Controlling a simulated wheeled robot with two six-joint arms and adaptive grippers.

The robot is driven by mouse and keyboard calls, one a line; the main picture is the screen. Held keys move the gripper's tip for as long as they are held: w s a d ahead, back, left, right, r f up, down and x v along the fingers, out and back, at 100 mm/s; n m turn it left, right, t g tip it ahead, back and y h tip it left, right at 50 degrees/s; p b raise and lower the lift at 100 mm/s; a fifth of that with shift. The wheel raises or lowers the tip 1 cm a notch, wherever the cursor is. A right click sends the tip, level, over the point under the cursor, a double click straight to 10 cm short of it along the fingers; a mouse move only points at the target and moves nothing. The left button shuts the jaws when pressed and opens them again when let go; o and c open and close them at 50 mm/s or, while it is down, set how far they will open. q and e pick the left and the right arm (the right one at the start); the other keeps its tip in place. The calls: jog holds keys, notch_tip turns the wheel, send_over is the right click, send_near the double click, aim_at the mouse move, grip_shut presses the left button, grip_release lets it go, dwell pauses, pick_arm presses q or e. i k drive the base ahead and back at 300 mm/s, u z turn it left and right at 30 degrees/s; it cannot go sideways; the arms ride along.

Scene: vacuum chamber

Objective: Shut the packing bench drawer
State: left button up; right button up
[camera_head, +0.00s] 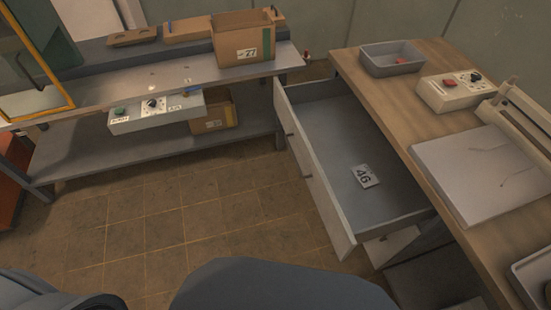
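The packing bench (372,93) has a wooden top and stands on the right. Its drawer (318,190) is pulled well out to the left, over the floor. The drawer has a pale front panel with small dark handles and a grey inside. A white card (364,176) marked 46 lies on the drawer floor; the rest of the visible inside looks empty. Neither of my grippers shows in the head view, so whether they are open or shut is hidden.
A grey tray (391,60), a control box (457,91) and a white board (480,172) lie on the bench. At the back left a grey shelf bench (150,80) holds a cardboard box (243,42). The tiled floor (190,220) left of the drawer is clear.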

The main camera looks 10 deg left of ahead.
aim_at(329, 133)
jog(key=u, duration=1.5)
jog(key=i, duration=1.75)
jog(key=z, duration=2.9)
